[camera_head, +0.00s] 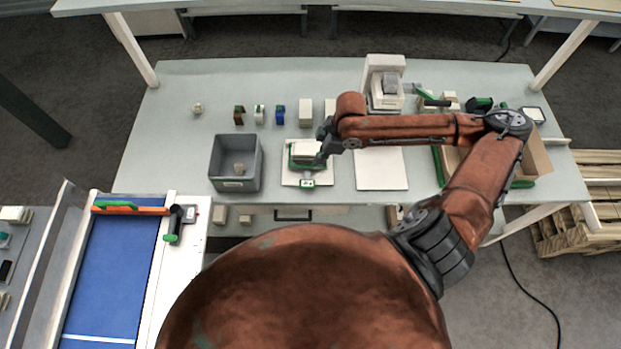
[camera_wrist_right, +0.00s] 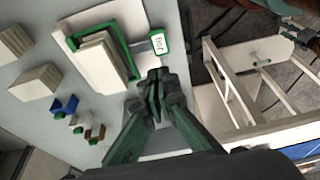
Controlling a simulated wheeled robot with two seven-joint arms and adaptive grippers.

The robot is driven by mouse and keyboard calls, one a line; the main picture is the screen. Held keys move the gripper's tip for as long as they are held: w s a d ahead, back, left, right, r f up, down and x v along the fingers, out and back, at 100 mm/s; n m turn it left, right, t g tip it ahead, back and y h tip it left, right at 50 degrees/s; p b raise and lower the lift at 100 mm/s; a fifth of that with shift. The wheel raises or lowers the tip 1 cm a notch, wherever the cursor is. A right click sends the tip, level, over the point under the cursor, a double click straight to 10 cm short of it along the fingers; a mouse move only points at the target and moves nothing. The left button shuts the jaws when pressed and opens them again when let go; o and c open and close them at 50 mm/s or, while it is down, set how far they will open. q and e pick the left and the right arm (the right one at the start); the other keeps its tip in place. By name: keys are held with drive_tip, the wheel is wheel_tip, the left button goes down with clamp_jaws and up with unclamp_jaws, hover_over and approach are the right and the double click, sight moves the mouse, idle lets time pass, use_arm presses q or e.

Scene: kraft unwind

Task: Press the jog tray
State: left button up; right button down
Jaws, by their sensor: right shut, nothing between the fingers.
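The jog tray (camera_head: 291,164) is a green-edged tray on a white board, holding a stack of pale sheets (camera_head: 305,150). A small green-framed label (camera_head: 307,183) sits at its front edge. In the right wrist view the tray (camera_wrist_right: 74,42), its stack (camera_wrist_right: 103,59) and the label reading "JOG" (camera_wrist_right: 159,43) show beyond the fingers. My right gripper (camera_head: 323,153) is at the right side of the tray, shut and empty. In the right wrist view its fingertips (camera_wrist_right: 157,88) are close to the tray's edge and label; I cannot tell whether they touch. My left gripper is not in view.
A grey bin (camera_head: 215,165) stands left of the tray, and a white board (camera_head: 381,170) lies right. Small coloured dispensers (camera_head: 279,112) and pale blocks (camera_head: 306,112) line the back. A white machine (camera_head: 384,68) stands behind my right arm. A blue conveyor (camera_head: 112,265) is at the lower left.

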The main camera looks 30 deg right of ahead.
sight(308, 183)
drive_tip(key=x, duration=0.4)
drive_tip(key=p+x, duration=0.1)
drive_tip(key=x, duration=0.7)
drive_tip(key=shift+s+d+f, duration=0.1)
drive_tip(key=shift+d+f, duration=0.1)
drive_tip(key=shift+f, duration=0.85)
